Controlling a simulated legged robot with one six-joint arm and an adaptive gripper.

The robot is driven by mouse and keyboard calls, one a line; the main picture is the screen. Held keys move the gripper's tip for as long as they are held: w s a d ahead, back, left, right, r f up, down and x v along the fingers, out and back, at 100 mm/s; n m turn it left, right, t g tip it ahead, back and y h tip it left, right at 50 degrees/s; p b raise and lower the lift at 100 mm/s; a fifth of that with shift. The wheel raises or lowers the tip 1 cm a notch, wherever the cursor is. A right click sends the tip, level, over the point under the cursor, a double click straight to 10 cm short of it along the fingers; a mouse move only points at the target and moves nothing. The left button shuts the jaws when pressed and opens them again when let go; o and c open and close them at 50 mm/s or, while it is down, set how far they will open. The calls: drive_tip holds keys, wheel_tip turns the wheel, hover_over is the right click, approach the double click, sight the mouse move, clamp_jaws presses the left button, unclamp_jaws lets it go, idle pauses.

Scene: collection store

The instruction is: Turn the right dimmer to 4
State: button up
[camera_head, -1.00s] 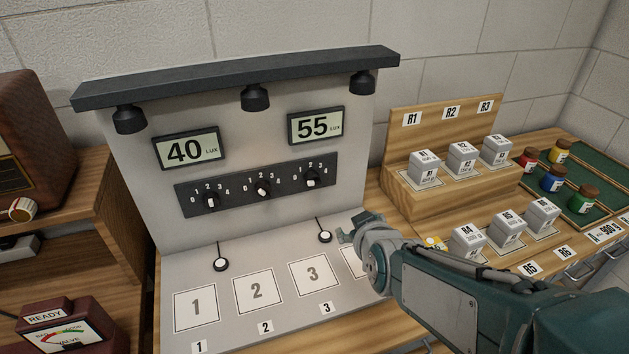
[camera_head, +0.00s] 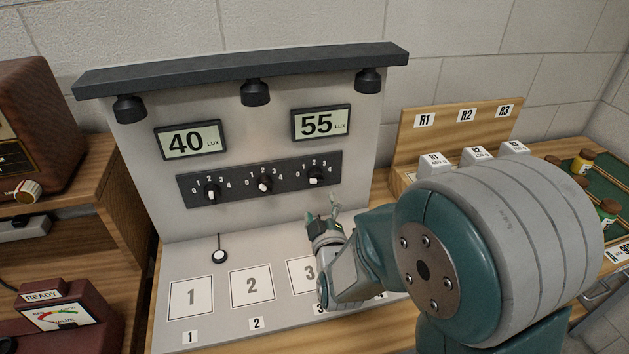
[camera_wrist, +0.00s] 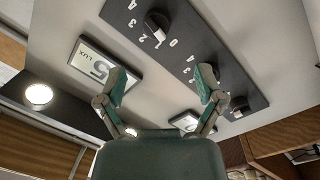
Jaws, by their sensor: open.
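The right dimmer (camera_head: 315,178) is a dark knob with a pale mark, on a black panel with a 0 to 4 scale. Its setting is too small to read surely. The lux display (camera_head: 321,123) above it reads 55. In the wrist view the right dimmer (camera_wrist: 157,23) is at the top, beyond my fingertips, with the display (camera_wrist: 104,68) upside down at left. My gripper (camera_head: 322,210) is open and empty, below and slightly right of the right dimmer, apart from it. In the wrist view my gripper (camera_wrist: 162,76) shows two spread fingers; the right one partly covers the panel.
The middle dimmer (camera_head: 264,184) and left dimmer (camera_head: 212,192) share the panel (camera_head: 238,187). Another display (camera_head: 191,140) reads 40. Lamps hang from a dark top bar (camera_head: 240,70). Numbered pads lie below. A wooden weight rack (camera_head: 485,122) stands at right, partly hidden by my arm.

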sight(316, 183)
drive_tip(key=w, duration=0.5)
drive_tip(key=w+a, duration=0.1)
drive_tip(key=w, duration=0.2)
drive_tip(key=shift+w, duration=0.2)
drive_tip(key=shift+w+a, duration=0.2)
drive_tip(key=shift+w, duration=0.05)
drive_tip(key=shift+d, duration=0.1)
drive_tip(key=c, duration=1.1)
